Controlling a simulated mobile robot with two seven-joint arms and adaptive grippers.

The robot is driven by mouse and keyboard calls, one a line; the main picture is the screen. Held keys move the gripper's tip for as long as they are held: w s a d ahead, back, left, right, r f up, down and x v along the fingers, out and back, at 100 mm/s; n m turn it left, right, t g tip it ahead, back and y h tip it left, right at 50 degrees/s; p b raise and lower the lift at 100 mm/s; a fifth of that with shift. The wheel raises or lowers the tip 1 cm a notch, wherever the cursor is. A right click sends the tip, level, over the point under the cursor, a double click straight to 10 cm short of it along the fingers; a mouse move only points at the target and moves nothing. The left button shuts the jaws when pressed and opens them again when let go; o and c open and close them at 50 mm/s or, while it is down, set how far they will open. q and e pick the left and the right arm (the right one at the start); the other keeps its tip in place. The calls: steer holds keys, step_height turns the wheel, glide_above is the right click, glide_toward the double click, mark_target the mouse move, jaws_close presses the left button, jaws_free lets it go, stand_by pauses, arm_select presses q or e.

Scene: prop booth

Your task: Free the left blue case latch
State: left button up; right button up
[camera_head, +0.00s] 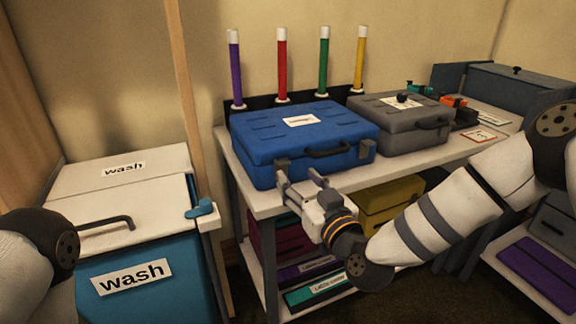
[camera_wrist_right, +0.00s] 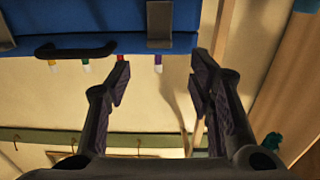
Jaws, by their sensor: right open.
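The blue case (camera_head: 330,132) lies shut on the bench, with a white label on its lid. Its left latch (camera_head: 282,166) is a grey block on the front face, left of the dark handle (camera_head: 325,152). My right gripper (camera_head: 300,180) is open and empty in front of the latch. In the right wrist view, which appears upside down, the latch (camera_wrist_right: 160,24) lies ahead of the open fingers (camera_wrist_right: 158,76), with a gap between. I cannot tell whether the latch is fastened. My left gripper is out of view; only part of that arm shows.
A grey case (camera_head: 400,125) stands right of the blue one. Upright coloured tubes stand behind, including a red one (camera_head: 282,68). A wash bin (camera_head: 130,285) is at left. A yellow box (camera_head: 390,198) sits on the shelf below the bench top (camera_head: 262,200).

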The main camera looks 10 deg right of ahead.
mark_target(285, 165)
steer(key=x, duration=0.4)
steer(key=b+x, duration=0.1)
steer(key=x, duration=0.1)
steer(key=shift+w+a+f, duration=0.1)
steer(key=shift+w+f, duration=0.2)
steer(key=shift+w, duration=0.1)
steer(key=shift+w+r, duration=0.1)
steer(key=shift+w, duration=0.2)
steer(key=shift+c, duration=0.3)
jaws_close()
